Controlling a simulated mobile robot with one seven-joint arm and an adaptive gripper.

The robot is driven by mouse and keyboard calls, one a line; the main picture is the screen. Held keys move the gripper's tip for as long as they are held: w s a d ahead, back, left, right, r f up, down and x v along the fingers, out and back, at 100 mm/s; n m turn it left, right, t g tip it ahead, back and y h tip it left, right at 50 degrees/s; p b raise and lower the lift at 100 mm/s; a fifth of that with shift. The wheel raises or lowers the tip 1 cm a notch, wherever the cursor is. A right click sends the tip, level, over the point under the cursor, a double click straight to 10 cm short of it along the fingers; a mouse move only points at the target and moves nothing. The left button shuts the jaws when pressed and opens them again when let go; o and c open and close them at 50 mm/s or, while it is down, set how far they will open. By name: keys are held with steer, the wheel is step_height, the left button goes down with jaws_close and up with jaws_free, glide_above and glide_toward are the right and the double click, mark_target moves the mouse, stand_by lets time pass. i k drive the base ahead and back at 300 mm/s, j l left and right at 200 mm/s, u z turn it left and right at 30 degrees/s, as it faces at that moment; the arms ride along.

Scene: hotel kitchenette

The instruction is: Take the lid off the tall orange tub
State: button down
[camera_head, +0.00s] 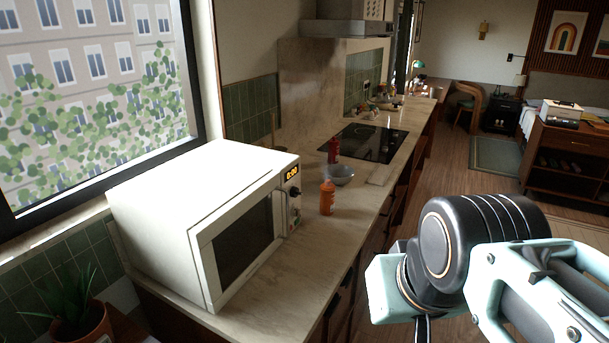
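A tall orange tub (327,200) stands upright on the counter, just right of the microwave's front corner. It narrows at the top to a small cap-like part, which appears to be the lid, on the tub; the detail is too small to make out. My arm fills the lower right of the picture, to the right of the counter and well apart from the tub. My gripper's fingers do not show, so I cannot see whether it holds anything.
A white microwave (185,195) stands left of the tub. A grey bowl (342,178) and a red bottle (333,152) stand just behind it, before the black cooktop (375,141). The counter (300,265) is bare in front of the tub. A potted plant (85,325) is at lower left.

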mark_target(327, 185)
steer(key=i+l+u, duration=0.25)
steer(key=i+l, duration=0.25)
steer(key=i+l+u, duration=0.2)
steer(key=i+l, duration=0.25)
steer(key=l, duration=0.15)
